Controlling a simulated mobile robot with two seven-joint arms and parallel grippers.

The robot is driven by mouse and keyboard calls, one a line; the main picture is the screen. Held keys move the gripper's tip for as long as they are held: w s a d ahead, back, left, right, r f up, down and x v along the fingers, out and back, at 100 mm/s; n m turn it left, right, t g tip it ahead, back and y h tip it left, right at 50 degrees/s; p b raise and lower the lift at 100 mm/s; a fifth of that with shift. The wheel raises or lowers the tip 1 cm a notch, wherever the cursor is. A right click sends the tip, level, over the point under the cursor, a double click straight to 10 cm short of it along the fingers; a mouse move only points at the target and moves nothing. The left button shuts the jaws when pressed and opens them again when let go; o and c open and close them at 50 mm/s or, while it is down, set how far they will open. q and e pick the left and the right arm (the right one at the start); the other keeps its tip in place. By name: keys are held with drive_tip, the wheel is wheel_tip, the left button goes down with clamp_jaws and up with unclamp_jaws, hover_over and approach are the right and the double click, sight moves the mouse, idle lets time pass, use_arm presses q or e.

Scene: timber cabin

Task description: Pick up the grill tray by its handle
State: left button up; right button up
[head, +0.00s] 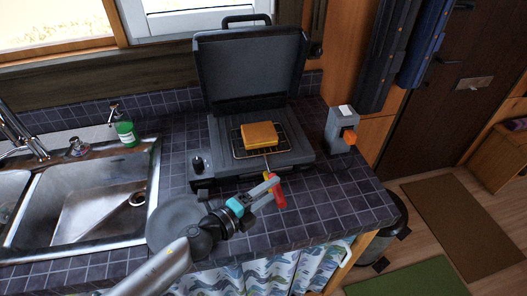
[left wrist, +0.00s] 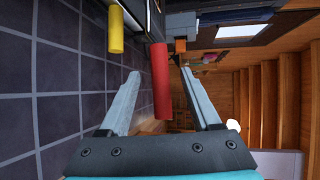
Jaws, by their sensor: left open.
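The wire grill tray (head: 240,150) lies in the open grey stove, with a golden-brown slab of food (head: 261,136) on it. Its thin rod runs forward over the stove's front edge to a red handle (head: 279,194). The red handle also shows in the left wrist view (left wrist: 160,85). My left gripper (head: 268,188) is open at the handle. In the left wrist view, the red handle appears between the two spread fingers (left wrist: 161,74), with gaps on both sides. A yellow cylinder (left wrist: 115,30) shows beside it; part of it is hidden in the head view.
The stove's lid (head: 250,70) stands raised at the back. A grey plate (head: 172,225) lies left of my gripper, near the sink (head: 95,205). A green bottle (head: 126,133) stands behind the sink. A grey and orange device (head: 341,130) stands right of the stove. The front-right counter is clear.

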use_arm(q)
drive_tip(key=shift+w+d, duration=0.25)
drive_tip(key=shift+w, duration=0.1)
clamp_jaws()
idle(0.3)
idle(0.9)
